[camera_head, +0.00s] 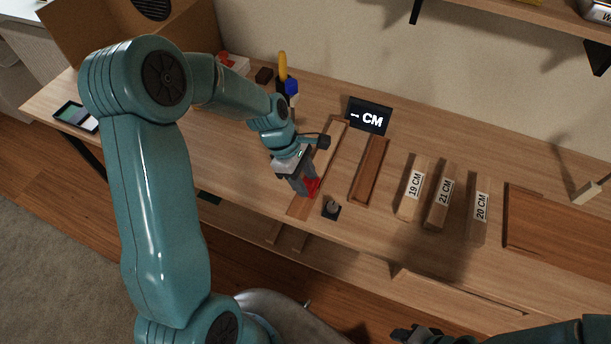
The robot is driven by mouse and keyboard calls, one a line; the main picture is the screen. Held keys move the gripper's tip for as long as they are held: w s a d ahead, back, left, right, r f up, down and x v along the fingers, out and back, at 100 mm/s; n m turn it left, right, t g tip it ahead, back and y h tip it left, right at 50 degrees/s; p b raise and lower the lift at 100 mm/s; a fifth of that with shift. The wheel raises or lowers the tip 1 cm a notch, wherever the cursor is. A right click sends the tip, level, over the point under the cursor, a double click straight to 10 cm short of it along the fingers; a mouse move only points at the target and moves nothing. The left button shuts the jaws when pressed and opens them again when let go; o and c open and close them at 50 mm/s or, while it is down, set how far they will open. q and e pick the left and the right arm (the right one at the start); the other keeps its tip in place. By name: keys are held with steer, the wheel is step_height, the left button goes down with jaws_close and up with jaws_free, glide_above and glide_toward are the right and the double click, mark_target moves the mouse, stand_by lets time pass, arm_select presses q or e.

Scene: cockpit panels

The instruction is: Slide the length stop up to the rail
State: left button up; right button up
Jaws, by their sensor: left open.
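A red piece (313,186), which looks like the length stop, is at the near part of a long light wooden strip (330,150), which may be the rail. My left gripper (306,190) is open right at the red piece, with its fingers pointing down. The fingers hide part of the piece, and I cannot tell whether they touch it. A reddish-brown wooden bar (369,170) lies to the right of the strip. My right gripper (415,334) shows only as a dark part at the bottom edge, away from the bench, and its jaws are unclear.
A black display (369,117) reading "– CM" stands behind the bar. Wooden blocks marked 19 CM (414,186), 21 CM (442,196) and 20 CM (480,208) lie to the right. A small dark knob (331,208) sits near the front edge. A brown board (560,225) lies at far right.

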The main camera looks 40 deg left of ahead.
arm_select(q)
steer(key=shift+w, duration=0.1)
steer(key=shift+a+r, duration=0.2)
steer(key=shift+r, duration=0.2)
steer(key=v, duration=1.5)
steer(key=shift+a+r, duration=0.15)
steer(key=shift+r, duration=0.05)
steer(key=shift+s, duration=0.2)
